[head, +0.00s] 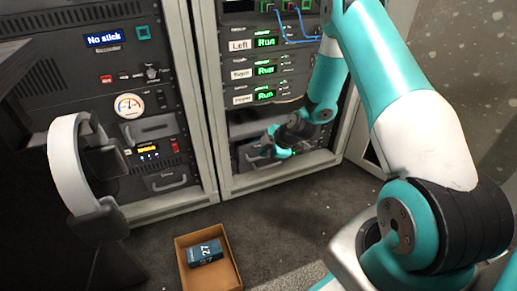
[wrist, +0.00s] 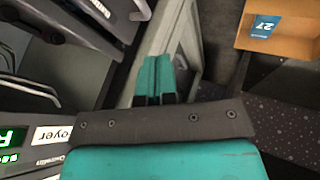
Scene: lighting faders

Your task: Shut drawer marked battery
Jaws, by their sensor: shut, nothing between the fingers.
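Drawers with bar handles show low in both racks in the head view. One is in the right rack (head: 250,158), partly hidden by my gripper, and the left rack has a lower drawer (head: 168,181) and an upper drawer (head: 151,131). I cannot read the word battery on any of them. My gripper (head: 283,153) is in front of the right rack's low drawer; I cannot tell whether it touches it. In the wrist view my gripper (wrist: 155,78) has its teal fingers together and holds nothing. A handle (wrist: 139,9) shows at the upper left there.
An open cardboard box (head: 182,254) with a blue pack (head: 205,252) marked 27 stands on the floor in front of the racks. A grey rack post (head: 205,100) divides the racks. Blue cables (head: 283,30) hang at the upper right rack. Dark floor between is clear.

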